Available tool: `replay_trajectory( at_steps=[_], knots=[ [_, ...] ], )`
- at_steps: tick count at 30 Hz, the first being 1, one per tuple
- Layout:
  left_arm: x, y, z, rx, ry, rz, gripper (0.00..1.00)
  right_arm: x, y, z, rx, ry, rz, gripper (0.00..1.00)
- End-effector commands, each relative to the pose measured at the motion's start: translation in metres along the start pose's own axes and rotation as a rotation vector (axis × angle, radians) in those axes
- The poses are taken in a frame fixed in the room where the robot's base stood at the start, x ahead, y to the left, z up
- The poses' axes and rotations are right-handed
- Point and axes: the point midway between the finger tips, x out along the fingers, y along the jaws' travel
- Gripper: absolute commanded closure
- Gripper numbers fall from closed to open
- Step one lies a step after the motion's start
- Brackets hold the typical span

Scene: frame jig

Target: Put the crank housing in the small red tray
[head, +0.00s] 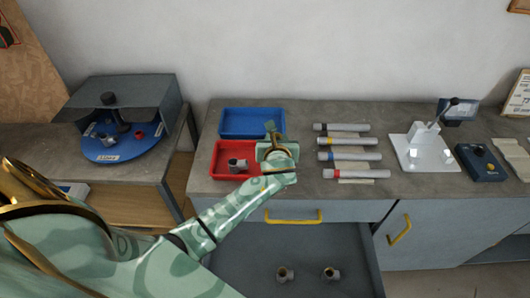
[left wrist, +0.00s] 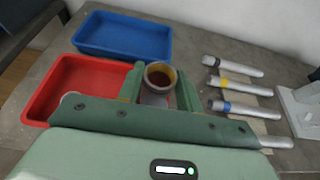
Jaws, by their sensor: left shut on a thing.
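The small red tray (head: 218,171) lies on the grey counter in front of a blue tray, and it shows at the left in the left wrist view (left wrist: 45,100). A grey cylindrical part (head: 237,164) stands in it. My left gripper (head: 272,147) is at the red tray's right edge. It is shut on a grey, round, hollow part with an orange-brown inside, which I take for the crank housing (left wrist: 160,76). The gripper hides its lower part, and I cannot tell its height above the counter. My right gripper is not in view.
A blue tray (head: 252,123) looks empty. Several capped tubes (head: 342,140) lie to the right, then a white lever stand (head: 424,150) and a dark blue box (head: 481,162). An open drawer (head: 300,255) below holds two grey fittings (head: 285,274). A hooded blue turntable (head: 118,145) stands left.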

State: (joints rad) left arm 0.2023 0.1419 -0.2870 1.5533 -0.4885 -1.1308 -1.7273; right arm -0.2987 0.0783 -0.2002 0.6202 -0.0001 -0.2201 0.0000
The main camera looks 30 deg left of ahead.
Motion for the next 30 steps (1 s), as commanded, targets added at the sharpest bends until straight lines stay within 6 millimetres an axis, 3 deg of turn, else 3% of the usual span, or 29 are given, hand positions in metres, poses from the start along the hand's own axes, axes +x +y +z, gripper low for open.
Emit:
replay_trajectory(
  at_steps=[1, 6, 14, 18, 29, 30],
  knots=[
    [0.008, 0.007, -0.01, 0.003, 0.002, 0.002, 0.91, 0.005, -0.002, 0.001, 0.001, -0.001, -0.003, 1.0],
    [0.025, 0.021, -0.026, 0.001, 0.001, 0.0, 0.91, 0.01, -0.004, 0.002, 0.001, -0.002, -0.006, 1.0],
    [0.039, 0.033, -0.039, 0.003, 0.001, 0.001, 0.91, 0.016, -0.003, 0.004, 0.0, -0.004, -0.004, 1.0],
    [0.048, 0.031, -0.063, 0.002, 0.004, -0.001, 0.91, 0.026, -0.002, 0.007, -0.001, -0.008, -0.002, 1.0],
    [0.049, 0.031, -0.066, 0.001, 0.002, -0.002, 0.91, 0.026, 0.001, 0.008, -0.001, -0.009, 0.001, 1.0],
    [0.049, 0.031, -0.066, 0.001, 0.002, -0.002, 0.54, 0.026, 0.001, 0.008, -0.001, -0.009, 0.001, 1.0]
  ],
)
